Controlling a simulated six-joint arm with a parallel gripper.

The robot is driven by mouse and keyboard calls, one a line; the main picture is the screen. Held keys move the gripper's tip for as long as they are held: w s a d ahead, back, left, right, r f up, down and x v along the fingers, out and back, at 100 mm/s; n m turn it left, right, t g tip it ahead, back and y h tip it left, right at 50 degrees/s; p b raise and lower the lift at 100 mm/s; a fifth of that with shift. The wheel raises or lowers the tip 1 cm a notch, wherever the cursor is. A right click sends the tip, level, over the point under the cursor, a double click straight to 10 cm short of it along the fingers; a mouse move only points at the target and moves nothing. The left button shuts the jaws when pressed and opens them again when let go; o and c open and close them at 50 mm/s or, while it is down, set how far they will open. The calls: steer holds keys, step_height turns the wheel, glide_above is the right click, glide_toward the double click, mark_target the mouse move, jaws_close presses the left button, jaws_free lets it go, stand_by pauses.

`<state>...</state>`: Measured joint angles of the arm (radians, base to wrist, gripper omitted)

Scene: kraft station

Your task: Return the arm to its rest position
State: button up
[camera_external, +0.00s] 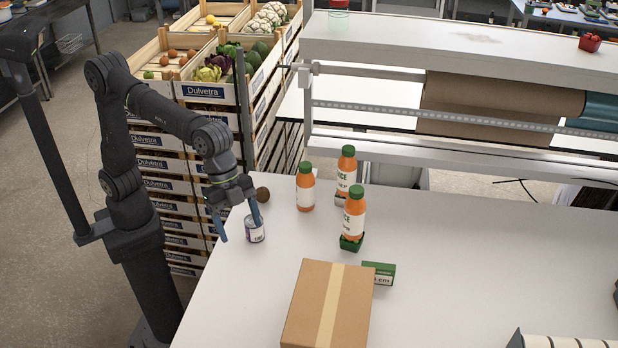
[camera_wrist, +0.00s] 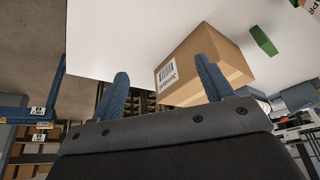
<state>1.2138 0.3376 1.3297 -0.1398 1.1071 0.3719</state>
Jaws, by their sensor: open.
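My gripper (camera_external: 239,223) is at the left edge of the white table (camera_external: 460,240), its blue fingers apart and pointing down. It overlaps a small can with a white and purple label (camera_external: 255,230) in the external view; I cannot tell whether a finger touches the can. In the wrist view the two blue fingers of my gripper (camera_wrist: 165,90) are spread wide with nothing held between them. A closed cardboard box (camera_external: 330,303) lies on the table to the right; it also shows behind the fingers in the wrist view (camera_wrist: 200,66).
A brown round item (camera_external: 263,194) lies behind the can. A green box (camera_external: 379,272) touches or nears the cardboard box. Stacked vegetable crates (camera_external: 210,92) stand behind my arm.

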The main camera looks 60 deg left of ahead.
steer(key=w+f, duration=0.3)
steer(key=w, duration=0.2)
steer(key=shift+w+d+f, duration=0.15)
steer(key=shift+w+d, duration=0.05)
steer(key=shift+w, duration=0.15)
